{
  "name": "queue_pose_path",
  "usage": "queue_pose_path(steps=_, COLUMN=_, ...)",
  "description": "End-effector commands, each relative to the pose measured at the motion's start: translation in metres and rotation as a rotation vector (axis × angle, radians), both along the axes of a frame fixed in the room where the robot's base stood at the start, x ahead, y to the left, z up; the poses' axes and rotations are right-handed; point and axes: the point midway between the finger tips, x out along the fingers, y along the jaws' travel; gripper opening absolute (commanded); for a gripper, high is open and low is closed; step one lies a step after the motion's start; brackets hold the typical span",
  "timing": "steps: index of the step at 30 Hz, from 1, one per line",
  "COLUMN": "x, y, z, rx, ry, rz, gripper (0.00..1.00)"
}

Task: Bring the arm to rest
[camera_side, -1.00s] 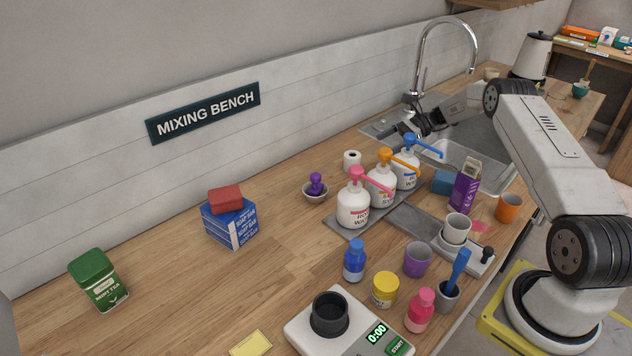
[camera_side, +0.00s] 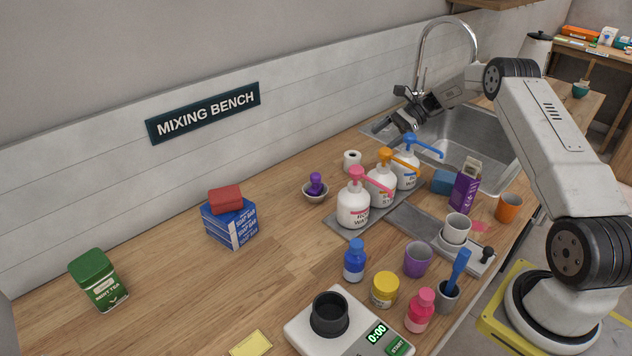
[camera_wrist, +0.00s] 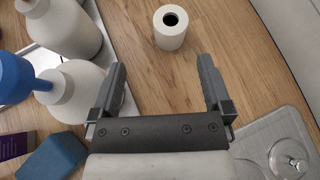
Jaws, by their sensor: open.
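My gripper (camera_side: 404,121) hangs in the air near the sink's left edge, behind the row of pump bottles in the side view. In the wrist view its two fingers (camera_wrist: 163,88) are spread apart with only the wooden counter between them. A white paper roll (camera_wrist: 170,27) stands upright on the counter beyond the fingertips. It also shows in the side view (camera_side: 352,161). White pump bottles (camera_wrist: 75,92) are left of the fingers in the wrist view. The nearest gripper finger overlaps one bottle in that view; I cannot tell the gap.
The sink (camera_side: 466,135) with its tall tap (camera_side: 449,22) lies beside the gripper. Pump bottles with pink (camera_side: 354,205), orange and blue (camera_side: 407,168) heads stand on a grey tray. A blue sponge (camera_wrist: 51,159) and purple carton (camera_side: 465,188) are close. The left counter is mostly clear.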

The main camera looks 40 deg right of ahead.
Motion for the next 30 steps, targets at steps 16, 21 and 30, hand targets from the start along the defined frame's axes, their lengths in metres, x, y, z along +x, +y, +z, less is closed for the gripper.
queue_pose_path(steps=16, x=-0.021, y=0.059, z=0.083, rx=-0.469, ry=-0.095, rz=0.394, gripper=1.0)
queue_pose_path(steps=21, x=-0.034, y=0.075, z=0.108, rx=-0.612, ry=-0.138, rz=0.531, gripper=1.0)
queue_pose_path(steps=30, x=-0.066, y=0.105, z=0.145, rx=-0.868, ry=-0.229, rz=0.803, gripper=1.0)
